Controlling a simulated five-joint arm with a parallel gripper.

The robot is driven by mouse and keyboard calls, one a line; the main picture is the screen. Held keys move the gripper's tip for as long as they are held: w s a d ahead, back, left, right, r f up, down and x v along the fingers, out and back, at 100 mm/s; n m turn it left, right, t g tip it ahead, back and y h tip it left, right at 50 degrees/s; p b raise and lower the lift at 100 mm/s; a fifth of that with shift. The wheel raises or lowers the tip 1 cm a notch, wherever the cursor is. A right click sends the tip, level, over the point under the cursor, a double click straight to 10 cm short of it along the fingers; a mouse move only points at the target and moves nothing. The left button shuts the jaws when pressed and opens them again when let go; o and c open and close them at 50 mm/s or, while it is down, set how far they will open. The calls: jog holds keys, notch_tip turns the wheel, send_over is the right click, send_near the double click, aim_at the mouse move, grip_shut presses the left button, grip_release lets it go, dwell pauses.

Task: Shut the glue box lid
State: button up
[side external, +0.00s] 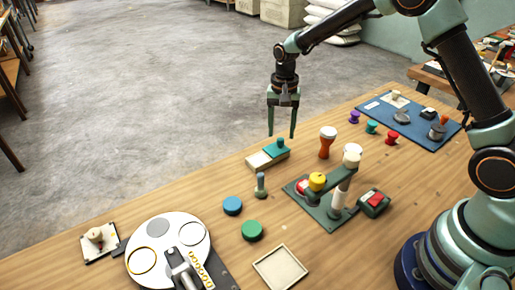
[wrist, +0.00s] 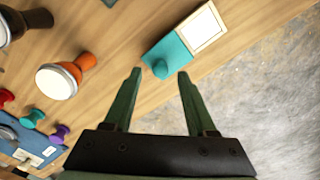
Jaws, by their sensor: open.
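The glue box (side external: 259,161) is a small pale box near the far edge of the table. Its teal lid (side external: 275,151) with a round teal knob (side external: 281,142) covers only the right end in the side view, and the left end lies uncovered. In the wrist view the box's pale open part (wrist: 203,27) shows beyond the teal lid (wrist: 157,47), and the knob (wrist: 161,69) appears between the fingertips. My gripper (side external: 281,135) points down, open and empty, at the lid end. It also shows in the wrist view (wrist: 159,73). Whether a finger touches the knob is unclear.
An orange goblet drum (side external: 326,146) stands right of the box, and a grey-green post (side external: 261,187) stands in front. A green press with a yellow knob (side external: 317,182) is further right. Blue (side external: 232,205) and green (side external: 252,230) discs lie nearer. The table edge runs close behind the box.

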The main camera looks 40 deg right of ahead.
aim_at(277, 145)
jog(key=shift+f, duration=1.1)
grip_shut()
dwell(0.7)
